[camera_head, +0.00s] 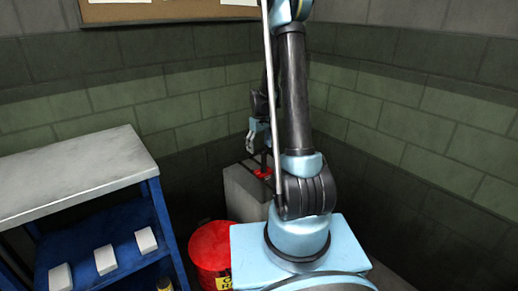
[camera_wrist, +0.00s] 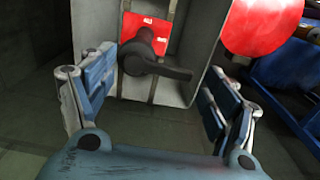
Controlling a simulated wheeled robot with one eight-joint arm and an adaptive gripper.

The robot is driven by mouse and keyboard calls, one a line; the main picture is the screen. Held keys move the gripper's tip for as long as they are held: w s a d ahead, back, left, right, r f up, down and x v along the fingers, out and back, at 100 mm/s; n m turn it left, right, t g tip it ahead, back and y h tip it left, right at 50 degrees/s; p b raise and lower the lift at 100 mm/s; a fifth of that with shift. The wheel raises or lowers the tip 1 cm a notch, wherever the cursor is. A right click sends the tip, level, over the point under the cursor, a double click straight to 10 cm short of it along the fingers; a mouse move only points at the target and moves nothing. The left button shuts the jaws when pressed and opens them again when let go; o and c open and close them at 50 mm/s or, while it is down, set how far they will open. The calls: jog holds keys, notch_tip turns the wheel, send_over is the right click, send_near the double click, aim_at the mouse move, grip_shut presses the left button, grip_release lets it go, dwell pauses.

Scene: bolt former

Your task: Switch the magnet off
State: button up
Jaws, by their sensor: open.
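A dark switch handle (camera_wrist: 150,65) is mounted on a red plate (camera_wrist: 157,27) on the face of a grey box in the wrist view. Its bar points to the right in that view. In the head view the red plate (camera_head: 263,173) shows small on top of the grey box (camera_head: 243,197), and the handle is hard to make out. My gripper (camera_wrist: 160,68) is open, with one blue finger on each side of the handle. No contact shows. In the head view my gripper (camera_head: 256,136) is above the box, partly hidden behind my arm.
A red bin (camera_head: 210,248) stands beside the box, left of my base. A blue workbench (camera_head: 160,225) with a grey top (camera_head: 75,175) and several white blocks on its shelf is at the left. Green brick walls close the corner behind the box.

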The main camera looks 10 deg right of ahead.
notch_tip(320, 180, up, 11)
jog(key=shift+r, duration=0.2)
dwell(0.4)
jog(key=s+d+r+m+t, duration=0.1)
jog(key=s+r, duration=0.2)
jog(key=s, duration=0.7)
jog(key=s+d+r+m, duration=0.2)
jog(key=s+r, duration=0.2)
jog(key=s, duration=0.6)
jog(key=s+f+m+t, duration=0.1)
jog(key=s+f, duration=0.6)
jog(key=s, duration=1)
jog(key=shift+s+d+f+m, duration=0.2)
jog(key=shift+d+m, duration=0.2)
jog(key=shift+m, duration=0.4)
